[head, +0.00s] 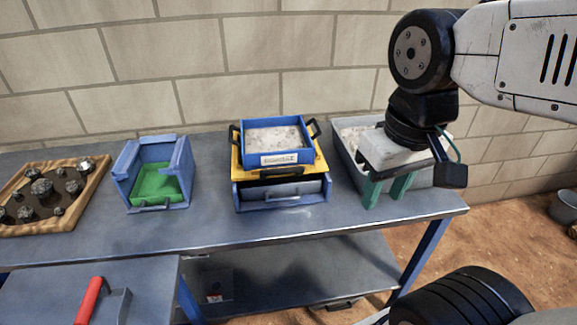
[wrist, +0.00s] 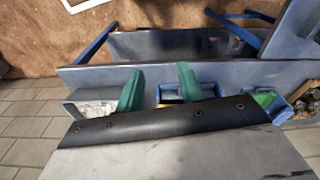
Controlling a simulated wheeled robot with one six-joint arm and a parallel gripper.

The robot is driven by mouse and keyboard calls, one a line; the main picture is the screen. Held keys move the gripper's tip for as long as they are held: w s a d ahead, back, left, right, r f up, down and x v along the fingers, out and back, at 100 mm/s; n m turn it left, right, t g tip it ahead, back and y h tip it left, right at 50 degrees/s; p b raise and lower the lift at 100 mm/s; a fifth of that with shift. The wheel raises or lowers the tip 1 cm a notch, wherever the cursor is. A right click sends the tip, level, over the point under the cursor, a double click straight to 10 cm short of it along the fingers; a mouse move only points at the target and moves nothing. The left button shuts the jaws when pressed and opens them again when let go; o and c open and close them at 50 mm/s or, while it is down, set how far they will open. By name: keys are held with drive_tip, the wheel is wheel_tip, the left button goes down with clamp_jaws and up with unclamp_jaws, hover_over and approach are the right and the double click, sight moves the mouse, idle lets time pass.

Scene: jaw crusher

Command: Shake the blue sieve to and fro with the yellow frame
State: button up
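The blue sieve (head: 247,149) holds pale grey crushed material, has a dark handle on each side and carries a white label in front. It sits on the yellow frame (head: 240,171), which rests over a blue box with a grey front (head: 283,192). My gripper (head: 387,189) is at the right of this stack, over the grey tray, with its two green fingers apart and nothing visible between them. In the wrist view the fingers (wrist: 160,88) also stand apart. The sieve and frame there are partly hidden behind a finger and the gripper body.
The grey tray (head: 349,164) of pale material stands right of the stack, partly behind my gripper. A blue holder with a green tray (head: 155,188) is to the left, then a wooden tray of dark rocks (head: 95,188). A red handle (head: 89,300) is at lower left. Bare bench lies in front.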

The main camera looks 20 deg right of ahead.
drive_tip(key=w+f+m+g, duration=0.2)
drive_tip(key=w+f, duration=0.1)
drive_tip(key=w, duration=0.2)
drive_tip(key=m+t+y, duration=0.4)
drive_tip(key=m, duration=1.4)
approach(284, 169)
drive_tip(key=x, duration=0.8)
drive_tip(key=shift+w+f, duration=0.1)
clamp_jaws()
